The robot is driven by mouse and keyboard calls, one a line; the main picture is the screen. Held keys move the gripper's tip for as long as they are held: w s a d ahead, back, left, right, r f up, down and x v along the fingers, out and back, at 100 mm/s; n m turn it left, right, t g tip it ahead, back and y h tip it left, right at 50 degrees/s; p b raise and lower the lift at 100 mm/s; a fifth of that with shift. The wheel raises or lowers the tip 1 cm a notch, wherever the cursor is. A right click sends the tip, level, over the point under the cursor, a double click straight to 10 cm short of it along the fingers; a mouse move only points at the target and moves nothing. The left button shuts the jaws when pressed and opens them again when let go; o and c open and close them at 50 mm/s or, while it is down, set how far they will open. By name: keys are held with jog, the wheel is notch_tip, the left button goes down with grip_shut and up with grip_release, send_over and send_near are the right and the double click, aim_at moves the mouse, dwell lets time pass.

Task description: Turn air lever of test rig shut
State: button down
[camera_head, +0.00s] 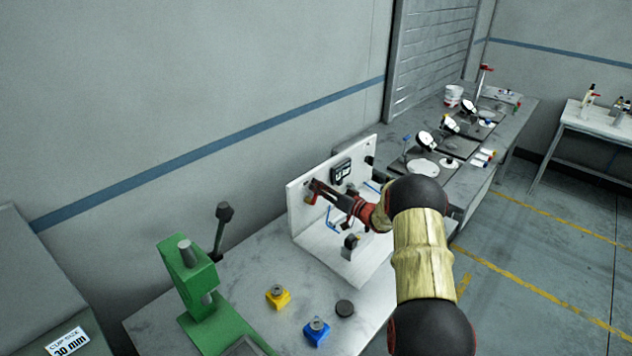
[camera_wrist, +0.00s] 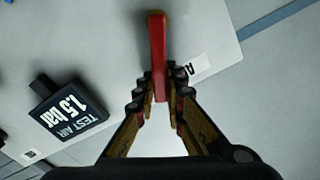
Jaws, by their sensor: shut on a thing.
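The white test rig panel (camera_head: 301,217) stands upright on the grey bench in the head view. My gripper (camera_head: 314,190) reaches its upper left part. In the wrist view, a red lever (camera_wrist: 158,50) sticks out between the fingertips of my gripper (camera_wrist: 160,82), which are shut on it. A white label with the letter A lies on the panel beside the lever. A black gauge (camera_wrist: 68,108) reading "TEST AIR 1.5 bar" is to the left of the lever; it also shows in the head view (camera_head: 341,172). The lever's pivot is hard to make out.
A green press (camera_head: 186,283) with a black-knobbed handle stands on the bench at left. A further bench with instruments is behind at right.

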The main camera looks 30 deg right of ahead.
jog(key=w+d+f+m+p, duration=0.1)
jog(key=d+f+m+p, duration=0.2)
jog(key=m, duration=0.9)
jog(key=shift+d+f+p, duration=0.3)
jog(key=shift+f+p, duration=0.35)
jog(key=shift+f, duration=0.9)
jog(key=shift+w+f+m, duration=0.1)
jog(key=shift+m, duration=0.2)
jog(key=c, duration=2)
grip_release()
jog(key=shift+o, duration=0.8)
jog(key=v, duration=1.2)
